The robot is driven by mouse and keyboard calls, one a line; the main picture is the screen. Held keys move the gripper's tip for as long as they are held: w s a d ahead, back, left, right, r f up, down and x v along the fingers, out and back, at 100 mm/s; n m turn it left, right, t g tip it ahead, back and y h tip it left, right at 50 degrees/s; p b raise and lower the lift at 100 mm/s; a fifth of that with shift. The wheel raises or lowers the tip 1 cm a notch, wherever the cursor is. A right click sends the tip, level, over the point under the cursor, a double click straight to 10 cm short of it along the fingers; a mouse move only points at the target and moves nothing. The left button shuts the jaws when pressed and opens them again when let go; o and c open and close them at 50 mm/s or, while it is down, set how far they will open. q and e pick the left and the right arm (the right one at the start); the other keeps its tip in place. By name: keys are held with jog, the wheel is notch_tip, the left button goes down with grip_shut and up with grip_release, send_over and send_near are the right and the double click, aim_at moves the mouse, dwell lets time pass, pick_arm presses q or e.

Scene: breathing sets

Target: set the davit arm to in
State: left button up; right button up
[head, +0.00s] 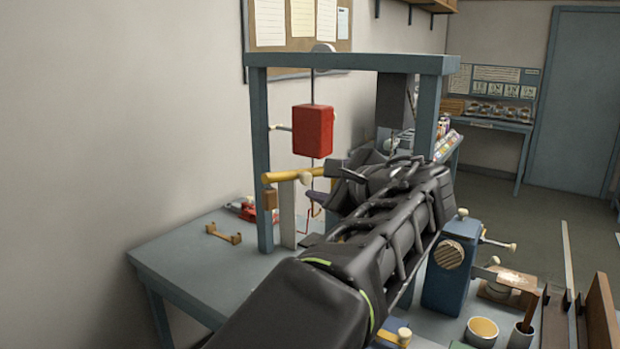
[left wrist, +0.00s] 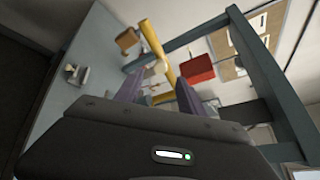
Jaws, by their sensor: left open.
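The davit arm, as I take it, is the yellow bar (head: 282,176) with a pale knob, crossing low in the blue-grey frame just under the red block. The yellow bar also shows in the left wrist view (left wrist: 152,38), slanting beyond the fingers. My left gripper (head: 322,200) is open, with its purple-grey fingers just below and right of the bar in the head view. In the left wrist view the open fingers (left wrist: 160,92) point toward the bar, with nothing clearly between them. My own forearm hides the bar's right-hand surroundings. My right gripper is not in view.
The red block (head: 312,131) hangs on a line from the blue-grey frame (head: 350,61). The table's left front (head: 190,262) is mostly clear.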

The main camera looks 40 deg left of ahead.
aim_at(308, 179)
pick_arm(q)
jog(key=p+x, duration=0.1)
jog(key=x, duration=0.5)
jog(key=shift+w+a+p, duration=0.25)
jog(key=shift+a+p, duration=0.05)
jog(key=shift+p, duration=0.05)
jog(key=shift+w+a+f, duration=0.25)
jog(key=shift+w+a, duration=0.05)
jog(key=shift+a, duration=0.2)
grip_shut()
jog(key=shift+s, duration=0.1)
dwell(0.7)
